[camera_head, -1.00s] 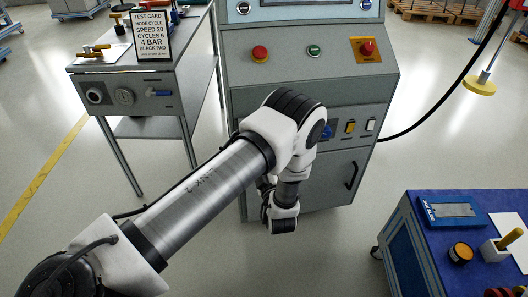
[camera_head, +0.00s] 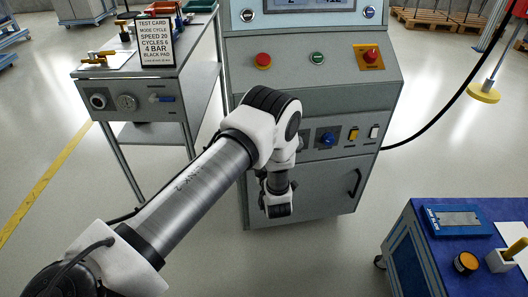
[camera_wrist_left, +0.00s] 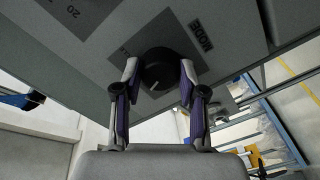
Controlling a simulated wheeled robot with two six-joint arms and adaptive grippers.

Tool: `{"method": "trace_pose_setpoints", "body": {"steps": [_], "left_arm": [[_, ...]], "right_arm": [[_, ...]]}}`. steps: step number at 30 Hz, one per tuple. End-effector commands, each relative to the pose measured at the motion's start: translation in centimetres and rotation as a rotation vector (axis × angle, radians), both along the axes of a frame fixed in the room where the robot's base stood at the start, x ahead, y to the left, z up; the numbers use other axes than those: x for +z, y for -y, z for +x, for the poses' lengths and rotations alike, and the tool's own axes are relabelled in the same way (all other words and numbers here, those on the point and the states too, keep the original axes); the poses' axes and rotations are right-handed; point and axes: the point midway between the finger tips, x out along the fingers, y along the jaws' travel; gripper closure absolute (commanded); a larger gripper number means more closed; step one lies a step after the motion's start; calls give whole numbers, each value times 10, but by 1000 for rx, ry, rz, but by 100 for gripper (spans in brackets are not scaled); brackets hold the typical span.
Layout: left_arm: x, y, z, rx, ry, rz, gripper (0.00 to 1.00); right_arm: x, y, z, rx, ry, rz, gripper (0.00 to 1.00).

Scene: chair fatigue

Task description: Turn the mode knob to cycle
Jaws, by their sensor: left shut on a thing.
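In the left wrist view the round black mode knob (camera_wrist_left: 160,68) sits on a dark plate labelled MODE, with a short pale pointer mark on its face. My left gripper (camera_wrist_left: 158,73) has one finger on each side of the knob and is shut on it. In the head view my left arm reaches to the front of the grey machine (camera_head: 312,100); its fingers and the mode knob are hidden behind the arm. A test card (camera_head: 155,40) on the side table reads MODE CYCLE. My right gripper is not in view.
A blue knob (camera_head: 326,139) and yellow and white switches (camera_head: 353,134) are on the machine panel beside my arm. Red buttons (camera_head: 263,60) are above. A blue workbench (camera_head: 425,252) stands at lower right. Open floor lies between it and the machine.

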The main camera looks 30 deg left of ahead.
Motion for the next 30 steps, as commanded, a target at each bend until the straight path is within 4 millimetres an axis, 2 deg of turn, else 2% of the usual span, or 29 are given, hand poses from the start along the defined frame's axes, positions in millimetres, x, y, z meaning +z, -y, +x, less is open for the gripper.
{"method": "trace_pose_setpoints", "body": {"steps": [14, 30], "left_arm": [[1, 0, 0, 1, -100, 107, 94], [1, -1, 0, 1, -433, 459, 94]], "right_arm": [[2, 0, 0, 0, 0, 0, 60], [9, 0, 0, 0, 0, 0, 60]]}}
